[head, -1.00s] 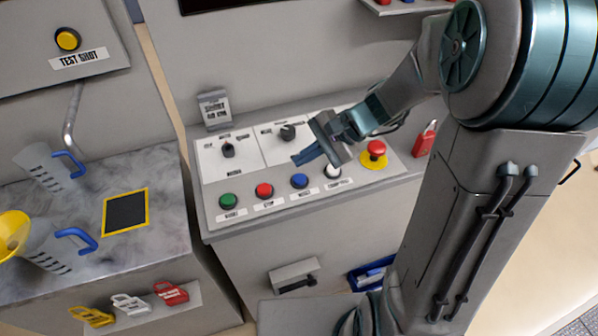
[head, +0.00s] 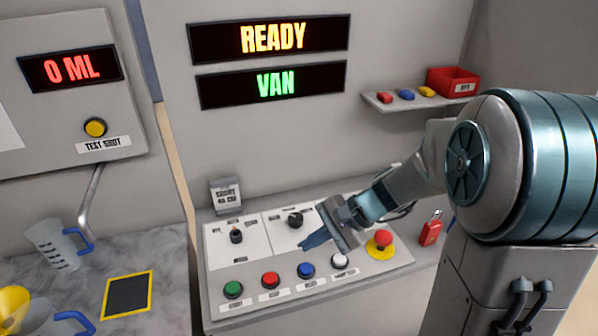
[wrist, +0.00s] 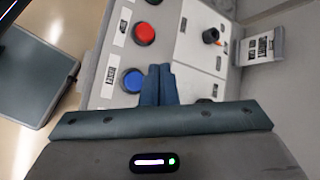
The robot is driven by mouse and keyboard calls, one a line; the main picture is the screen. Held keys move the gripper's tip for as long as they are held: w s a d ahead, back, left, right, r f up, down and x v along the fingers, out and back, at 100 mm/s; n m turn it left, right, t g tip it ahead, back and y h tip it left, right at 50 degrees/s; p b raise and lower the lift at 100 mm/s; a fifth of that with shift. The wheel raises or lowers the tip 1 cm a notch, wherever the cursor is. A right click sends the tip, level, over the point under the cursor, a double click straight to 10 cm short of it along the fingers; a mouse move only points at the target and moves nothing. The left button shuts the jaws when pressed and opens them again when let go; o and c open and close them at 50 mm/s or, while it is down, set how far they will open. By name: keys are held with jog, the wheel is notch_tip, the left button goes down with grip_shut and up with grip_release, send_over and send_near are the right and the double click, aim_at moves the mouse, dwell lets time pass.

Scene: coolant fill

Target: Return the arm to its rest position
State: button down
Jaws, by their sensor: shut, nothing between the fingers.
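My gripper (head: 310,243) is over the sloped control panel (head: 222,262), above the row of buttons and near the right-hand dial. In the wrist view my gripper (wrist: 159,72) has its two blue fingers pressed together with nothing between them. The blue button (wrist: 134,80) and the red button (wrist: 144,34) show beside the fingers in that view. My arm reaches in from the right in the head view and is bent, with the gripper stretched out over the panel. I cannot tell whether the fingertips touch the panel.
Red emergency button (head: 383,240) and red padlock (head: 431,228) sit right of my gripper. Displays read READY (head: 270,39) and VAN (head: 275,84). A shelf (head: 385,104) holds coloured pieces and a red bin (head: 452,80). Jugs (head: 60,245) stand on the left counter.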

jog(key=shift+s, duration=0.1)
jog(key=s+d+r+n+t+h, duration=0.1)
jog(key=s+d+r+n+h, duration=0.1)
jog(key=s+d+n+h, duration=0.2)
jog(key=s+d+r+n+t+h, duration=0.1)
jog(key=s+d+r+n+h, duration=0.2)
jog(key=s+d+n+h, duration=0.2)
jog(key=shift+s+d+r+t, duration=0.3)
jog(key=shift+s+d, duration=0.5)
jog(key=shift+s, duration=0.95)
